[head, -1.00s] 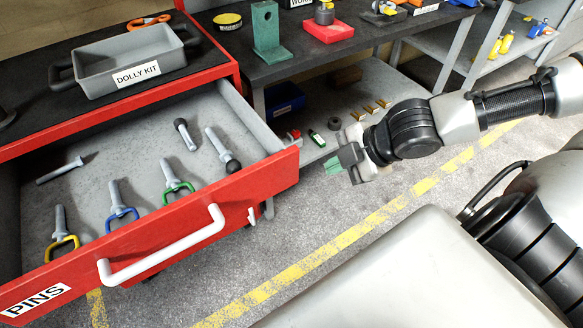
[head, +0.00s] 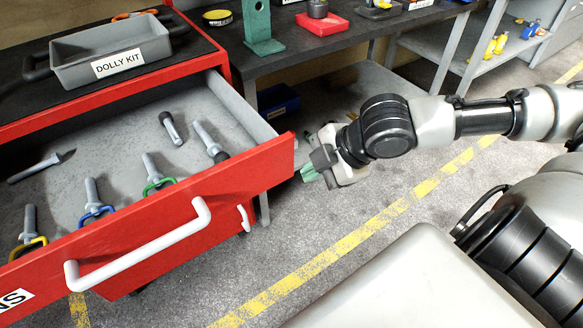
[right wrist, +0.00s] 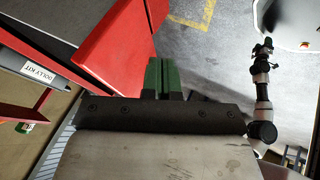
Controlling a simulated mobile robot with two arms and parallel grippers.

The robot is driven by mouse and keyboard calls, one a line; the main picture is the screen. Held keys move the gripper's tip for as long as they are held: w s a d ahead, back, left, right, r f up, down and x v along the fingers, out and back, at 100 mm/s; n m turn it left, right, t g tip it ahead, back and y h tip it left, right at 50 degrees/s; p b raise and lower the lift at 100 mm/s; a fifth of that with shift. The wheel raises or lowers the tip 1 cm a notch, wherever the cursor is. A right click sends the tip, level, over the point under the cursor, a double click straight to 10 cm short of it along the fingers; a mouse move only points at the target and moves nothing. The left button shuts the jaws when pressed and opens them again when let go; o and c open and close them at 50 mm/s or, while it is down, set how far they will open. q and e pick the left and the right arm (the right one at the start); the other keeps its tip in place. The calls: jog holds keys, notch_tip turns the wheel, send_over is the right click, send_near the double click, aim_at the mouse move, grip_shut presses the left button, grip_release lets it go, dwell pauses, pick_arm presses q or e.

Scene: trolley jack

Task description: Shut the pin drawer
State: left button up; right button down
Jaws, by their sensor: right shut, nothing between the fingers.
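The pin drawer (head: 190,225) stands open, pulled well out of the red cabinet. Its red front carries a white bar handle (head: 140,250) and a partly cut-off label. Inside lie several pins, some with yellow, blue (head: 95,212) and green (head: 157,183) loop handles. My right gripper (head: 308,173) is just off the right end of the drawer front, its green fingertips pointing at it. In the right wrist view its green fingers (right wrist: 161,75) are together with nothing between them, beside the red drawer front (right wrist: 118,50). Whether they touch it I cannot tell. My left gripper is not in view.
The grey dolly kit tray (head: 110,52) sits on the cabinet top. A dark workbench (head: 285,55) with a green block (head: 258,25) and a red tray (head: 322,22) stands behind. The floor in front, with a yellow line (head: 300,275), is clear.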

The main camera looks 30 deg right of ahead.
aim_at(278, 173)
jog(key=w, duration=0.1)
jog(key=w+f, duration=0.1)
jog(key=w, duration=0.1)
jog(key=w+a+f, duration=0.1)
jog(key=w, duration=0.1)
jog(key=shift+a+f, duration=0.1)
jog(key=shift+f, duration=0.1)
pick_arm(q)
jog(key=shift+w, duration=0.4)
pick_arm(e)
jog(key=shift+w, duration=0.25)
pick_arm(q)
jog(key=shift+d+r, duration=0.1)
